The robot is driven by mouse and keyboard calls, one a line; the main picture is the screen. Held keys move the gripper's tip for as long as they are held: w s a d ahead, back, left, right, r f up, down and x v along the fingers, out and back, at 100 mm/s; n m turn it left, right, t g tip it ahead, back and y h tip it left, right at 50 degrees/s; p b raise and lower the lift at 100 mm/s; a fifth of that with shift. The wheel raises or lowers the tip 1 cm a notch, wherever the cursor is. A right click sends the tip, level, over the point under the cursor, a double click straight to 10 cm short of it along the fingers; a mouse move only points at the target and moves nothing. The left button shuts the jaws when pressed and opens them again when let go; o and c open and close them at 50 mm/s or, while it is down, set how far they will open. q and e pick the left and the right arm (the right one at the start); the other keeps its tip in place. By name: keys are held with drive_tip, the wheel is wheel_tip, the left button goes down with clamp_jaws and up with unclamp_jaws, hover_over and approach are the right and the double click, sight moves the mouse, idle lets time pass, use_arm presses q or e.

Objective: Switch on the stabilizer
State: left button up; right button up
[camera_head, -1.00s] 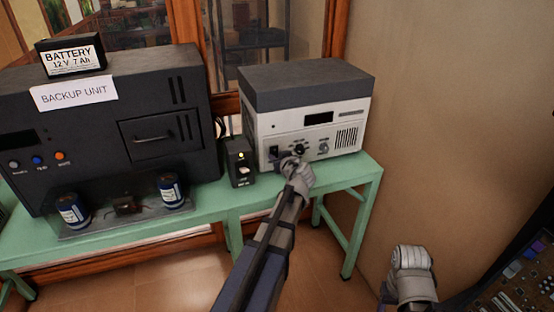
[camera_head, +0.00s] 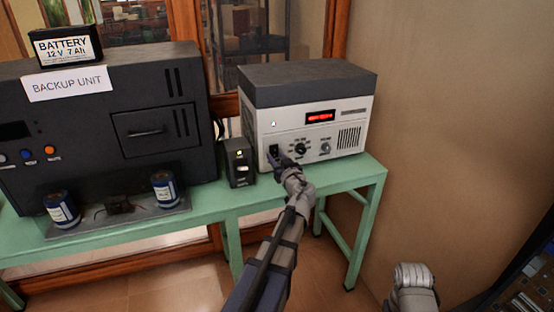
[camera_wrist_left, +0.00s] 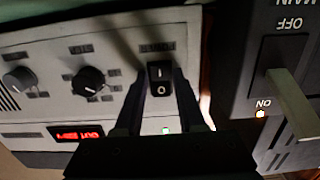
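The stabilizer (camera_head: 270,148), a white-fronted unit with a dark grey top, stands at the right end of the green table. Its display (camera_head: 319,117) glows red, and a small green light (camera_head: 273,123) is lit on its front. In the left wrist view the picture is upside down; the black rocker switch (camera_wrist_left: 160,78) marked I and O sits between my fingers, and the red display (camera_wrist_left: 76,133) is lit. My left gripper (camera_head: 274,158) is at this switch, fingers apart on either side; I cannot tell whether they touch it. My right gripper does not show.
A small black box (camera_head: 240,178) stands just left of the stabilizer; its lever (camera_wrist_left: 292,103) and lit amber lamp show in the wrist view. The large black backup unit (camera_head: 90,120) carries a battery (camera_head: 66,46). The green table's (camera_head: 225,205) right end is narrow.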

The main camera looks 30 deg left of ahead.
use_arm(q)
drive_tip(key=shift+o, duration=1.4)
drive_tip(key=v, duration=0.7)
drive_tip(key=shift+s+d, duration=0.25)
drive_tip(key=shift+s, duration=0.05)
drive_tip(key=shift+p, duration=0.3)
